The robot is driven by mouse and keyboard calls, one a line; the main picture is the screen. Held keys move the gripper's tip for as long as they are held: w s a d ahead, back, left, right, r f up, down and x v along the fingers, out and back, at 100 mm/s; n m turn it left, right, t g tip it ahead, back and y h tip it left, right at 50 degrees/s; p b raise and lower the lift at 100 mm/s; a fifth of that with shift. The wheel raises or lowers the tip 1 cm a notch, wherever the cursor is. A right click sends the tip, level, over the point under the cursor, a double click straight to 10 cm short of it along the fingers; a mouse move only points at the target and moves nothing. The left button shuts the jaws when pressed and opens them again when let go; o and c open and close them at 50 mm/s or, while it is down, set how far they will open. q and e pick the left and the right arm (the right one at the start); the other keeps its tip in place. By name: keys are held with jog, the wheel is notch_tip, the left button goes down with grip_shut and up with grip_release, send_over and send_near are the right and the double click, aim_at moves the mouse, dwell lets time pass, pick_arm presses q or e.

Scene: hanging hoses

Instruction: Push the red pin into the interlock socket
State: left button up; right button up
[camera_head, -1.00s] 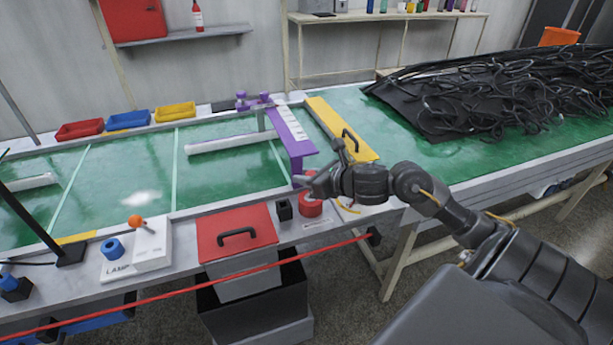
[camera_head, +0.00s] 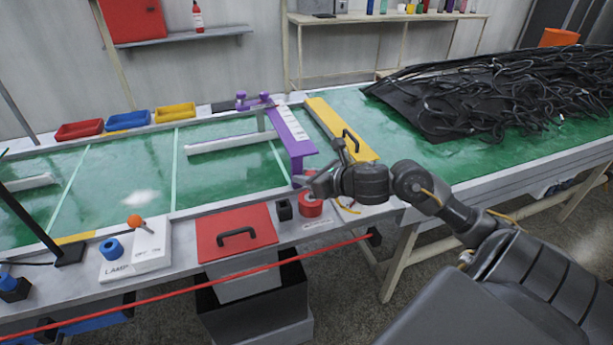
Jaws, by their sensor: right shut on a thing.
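My right gripper (camera_head: 305,182) is at the front edge of the table, directly above a red cylinder (camera_head: 311,209) that looks like the interlock socket. It is shut on what seems to be the red pin, of which only a little red (camera_head: 309,173) shows at the fingers. The fingers and wrist hide most of the pin, so I cannot tell whether it is inside the socket. A small black block (camera_head: 284,210) stands just left of the red cylinder. My left gripper is out of view.
A red lid with a black handle (camera_head: 237,238) lies to the left. A purple bracket (camera_head: 291,140) and yellow bar (camera_head: 340,127) stand behind the gripper. A red rope (camera_head: 190,287) runs along the front. Black hoses (camera_head: 500,95) are piled at the back right.

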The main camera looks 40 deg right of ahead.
aim_at(307, 194)
jog(key=shift+b, duration=0.4)
dwell(0.8)
jog(key=shift+f+b, duration=2.55)
jog(key=shift+b, duration=0.25)
jog(key=o, duration=1.1)
jog(key=shift+c, duration=0.2)
jog(key=v, duration=0.7)
jog(key=shift+s+r, duration=0.1)
jog(key=shift+s, duration=0.15)
jog(key=shift+p+v, duration=1.3)
jog(key=shift+v, duration=0.4)
jog(key=shift+w, duration=0.1)
